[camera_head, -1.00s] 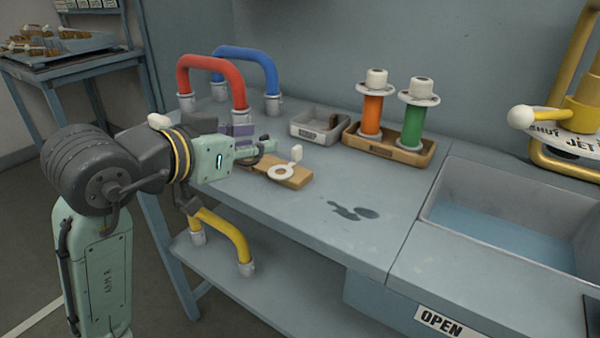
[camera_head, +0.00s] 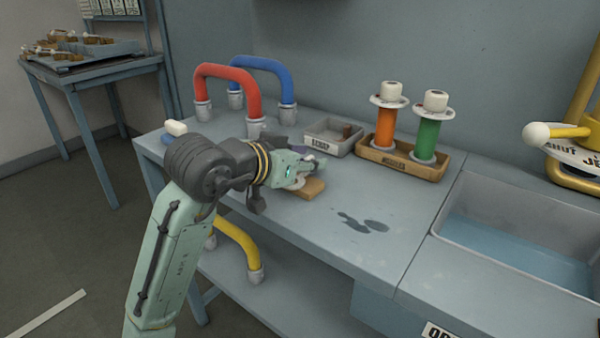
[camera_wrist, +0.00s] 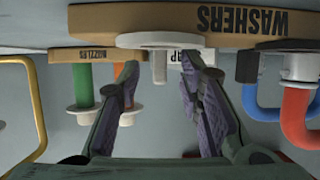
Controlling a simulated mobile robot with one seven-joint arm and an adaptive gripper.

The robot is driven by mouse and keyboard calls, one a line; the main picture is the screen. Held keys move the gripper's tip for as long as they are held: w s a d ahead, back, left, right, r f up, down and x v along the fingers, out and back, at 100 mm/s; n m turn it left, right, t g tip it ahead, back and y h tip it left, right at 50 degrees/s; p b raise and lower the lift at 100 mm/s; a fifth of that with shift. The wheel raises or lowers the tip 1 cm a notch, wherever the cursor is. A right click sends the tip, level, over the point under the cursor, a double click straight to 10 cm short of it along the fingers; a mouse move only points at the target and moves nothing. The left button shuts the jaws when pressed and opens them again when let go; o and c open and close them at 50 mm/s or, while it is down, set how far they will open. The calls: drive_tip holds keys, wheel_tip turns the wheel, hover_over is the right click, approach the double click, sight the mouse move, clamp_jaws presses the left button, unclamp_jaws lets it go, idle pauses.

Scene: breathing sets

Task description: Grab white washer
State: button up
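The white washer (camera_wrist: 160,41) is a flat ring with an upright tab (camera_wrist: 160,68). It lies on a wooden board labelled WASHERS (camera_wrist: 215,20), shown upside down in the wrist view. In the head view the board (camera_head: 311,188) lies on the bench, with the washer largely hidden by my gripper (camera_head: 309,179). In the wrist view my gripper (camera_wrist: 159,62) is open, with its two purple-padded fingers on either side of the tab. Gaps show between the tab and both fingers.
A grey scrap tray (camera_head: 330,138) and a wooden nozzles tray (camera_head: 405,160), holding an orange and a green nozzle, stand behind the board. Red (camera_head: 228,75) and blue (camera_head: 268,66) curved pipes rise at the left.

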drive_tip(key=shift+w+d+f, duration=0.1)
drive_tip(key=shift+w+d, duration=0.05)
drive_tip(key=shift+w, duration=0.05)
drive_tip(key=shift+c, duration=0.4)
clamp_jaws()
